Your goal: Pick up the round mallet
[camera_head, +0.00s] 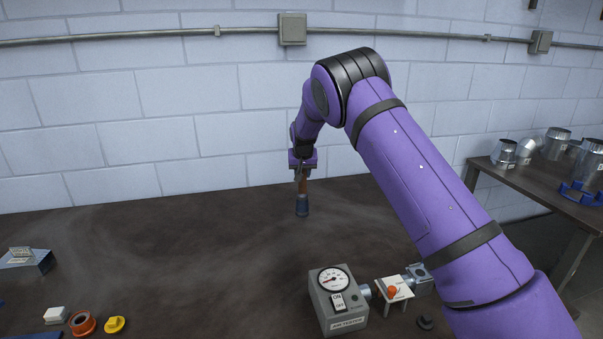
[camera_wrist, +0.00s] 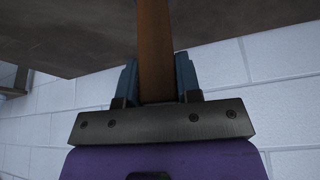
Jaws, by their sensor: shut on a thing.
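The round mallet (camera_head: 302,206) has a dark blue-grey cylindrical head and a brown wooden handle. In the head view it hangs upright, head down, below my gripper (camera_head: 302,174), over the far part of the dark table. I cannot tell whether its head touches the table top. In the wrist view the wooden handle (camera_wrist: 154,50) runs between the two blue fingers of my gripper (camera_wrist: 158,78), which are shut on it. The mallet's head is out of the wrist view.
The dark table (camera_head: 190,245) is clear around the mallet. A grey gauge box (camera_head: 338,300) and a small white stand (camera_head: 393,290) are at the front. Small parts, including a yellow one (camera_head: 115,324), lie front left. A side table (camera_head: 540,180) holds metal duct pieces. A block wall stands behind.

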